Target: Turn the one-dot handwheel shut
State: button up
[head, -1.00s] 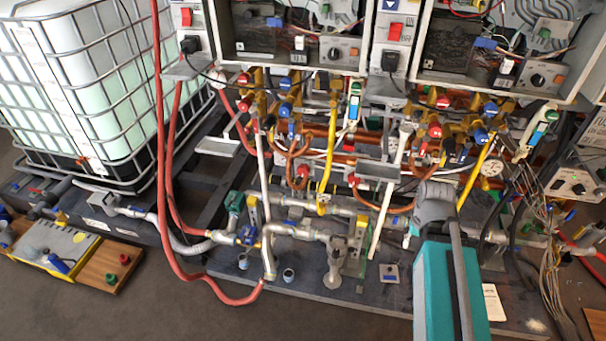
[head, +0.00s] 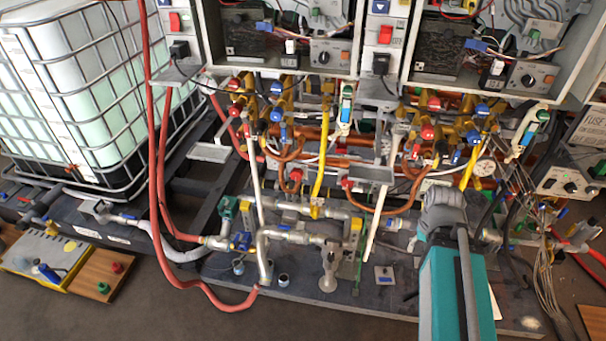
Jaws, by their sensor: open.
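Several small red and blue handwheels sit on the brass valves below the two heaters. Red ones include one handwheel (head: 427,132) and another (head: 434,104) under the right heater. Blue ones include one handwheel (head: 482,110) on the right and another (head: 276,116) under the left heater. The dot marks are too small to read, so I cannot tell which handwheel has one dot. My teal and grey arm rises at the lower right, in front of the pipework. My gripper cannot be made out; my arm seems to hide it.
A caged white tank (head: 85,95) stands at the left. Red hoses (head: 160,150) hang in front of the pipes. Grey pipes (head: 290,235) run low across the dark base plate (head: 330,285). Loose cables (head: 545,260) hang at the right. The front floor is clear.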

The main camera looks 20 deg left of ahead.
aim_at(297, 173)
jog(key=z, duration=0.55)
jog(key=k, duration=0.9)
jog(key=u, duration=0.75)
jog(key=i, duration=0.95)
